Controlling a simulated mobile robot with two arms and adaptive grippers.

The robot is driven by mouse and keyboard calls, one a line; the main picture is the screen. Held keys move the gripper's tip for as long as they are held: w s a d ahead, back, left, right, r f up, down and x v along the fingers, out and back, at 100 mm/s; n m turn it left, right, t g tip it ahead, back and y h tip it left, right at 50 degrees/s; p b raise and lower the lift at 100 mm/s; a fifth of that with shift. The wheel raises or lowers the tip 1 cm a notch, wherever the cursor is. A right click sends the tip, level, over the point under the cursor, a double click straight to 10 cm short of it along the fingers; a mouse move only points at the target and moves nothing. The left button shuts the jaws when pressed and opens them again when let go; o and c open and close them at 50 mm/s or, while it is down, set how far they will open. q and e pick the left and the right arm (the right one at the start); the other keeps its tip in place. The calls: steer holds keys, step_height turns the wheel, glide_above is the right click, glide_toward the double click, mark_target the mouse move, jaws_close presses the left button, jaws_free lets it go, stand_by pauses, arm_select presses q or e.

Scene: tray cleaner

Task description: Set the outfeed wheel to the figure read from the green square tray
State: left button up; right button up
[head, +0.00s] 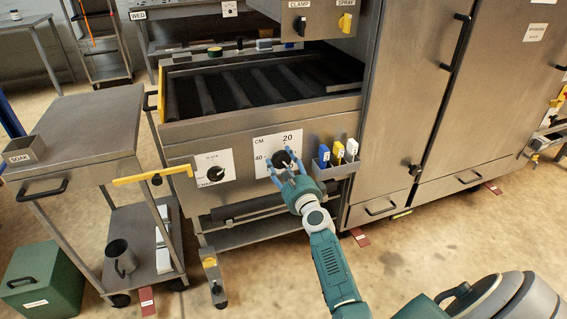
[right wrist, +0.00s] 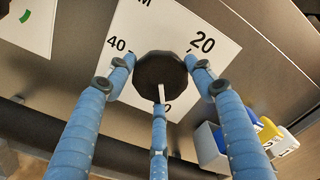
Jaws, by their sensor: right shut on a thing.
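The outfeed wheel is a round black knob (right wrist: 160,75) on a white plate (head: 283,140) marked CM on the machine's front. The plate shows 20 and 40; a third figure, in the right wrist view below the knob, is partly hidden and only its 0 reads. The knob's white pointer (right wrist: 162,93) points down toward that figure. My right gripper (head: 285,167) is shut on the knob, with blue fingers at both sides and one below; it also shows in the right wrist view (right wrist: 160,85). My left gripper and a green square tray are not in view.
Left of the wheel is another black knob (head: 215,174) on a white plate. Right of it a holder (head: 340,170) carries blue, yellow and white tags. A steel trolley (head: 80,125) stands left, with a yellow bar (head: 150,175) near it. A green bin (head: 42,280) stands on the floor.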

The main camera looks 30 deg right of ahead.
steer(key=shift+w+a, duration=0.15)
steer(key=shift+a, duration=0.25)
steer(key=o, duration=1.1)
steer(key=shift+o, duration=0.2)
steer(key=shift+r, duration=0.1)
steer(key=shift+d, duration=0.1)
steer(key=v, duration=1.2)
